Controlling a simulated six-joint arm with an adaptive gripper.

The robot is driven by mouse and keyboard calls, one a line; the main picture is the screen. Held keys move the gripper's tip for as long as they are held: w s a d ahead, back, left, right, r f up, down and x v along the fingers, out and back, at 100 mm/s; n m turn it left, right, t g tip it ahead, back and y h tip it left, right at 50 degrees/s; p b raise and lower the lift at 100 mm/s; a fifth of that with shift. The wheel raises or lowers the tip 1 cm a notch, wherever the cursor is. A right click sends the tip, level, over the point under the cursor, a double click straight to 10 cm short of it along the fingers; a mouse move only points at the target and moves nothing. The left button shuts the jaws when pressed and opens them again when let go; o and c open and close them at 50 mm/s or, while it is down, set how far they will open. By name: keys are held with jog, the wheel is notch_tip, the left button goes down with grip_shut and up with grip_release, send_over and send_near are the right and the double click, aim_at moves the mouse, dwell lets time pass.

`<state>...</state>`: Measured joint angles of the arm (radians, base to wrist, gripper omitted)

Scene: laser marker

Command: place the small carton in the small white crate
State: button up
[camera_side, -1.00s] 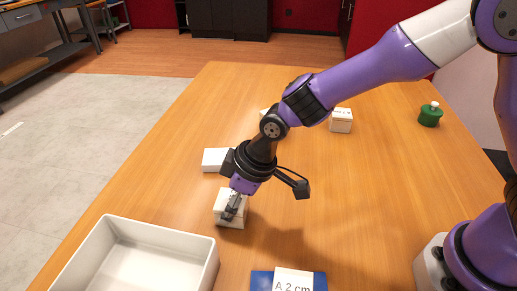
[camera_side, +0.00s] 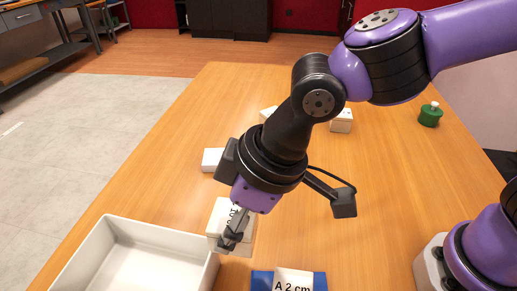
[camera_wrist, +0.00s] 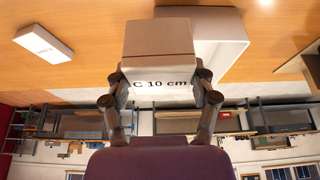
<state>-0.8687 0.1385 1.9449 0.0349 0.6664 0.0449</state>
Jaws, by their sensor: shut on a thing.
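The white carton marked "C 10 cm" (camera_wrist: 160,45) is between the two fingers of my gripper (camera_wrist: 160,78). In the side view the carton (camera_side: 218,214) is partly hidden behind my gripper (camera_side: 232,238), which is shut on it. The carton looks tilted and raised off the table. The small white crate (camera_side: 205,262) is at the lower left of the side view, empty where I see inside, just left of the carton. Part of a white crate wall (camera_wrist: 232,55) shows behind the carton in the wrist view.
A blue item with a white "A 2 cm" box (camera_side: 293,282) lies at the front, right of the crate. A flat white box (camera_side: 212,159) lies behind my gripper. Another white carton (camera_side: 341,121) and a green bottle (camera_side: 430,116) stand farther back. The table's right middle is clear.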

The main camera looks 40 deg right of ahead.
jog(key=w+a, duration=0.3)
jog(key=a, duration=0.4)
send_over(137, 283)
jog(key=s+d, duration=0.2)
jog(key=f, duration=0.9)
jog(key=shift+w+a+f, duration=0.25)
jog(key=shift+f, duration=0.05)
jog(key=shift+f, duration=0.15)
jog(key=o, duration=1.2)
jog(key=shift+c, duration=0.2)
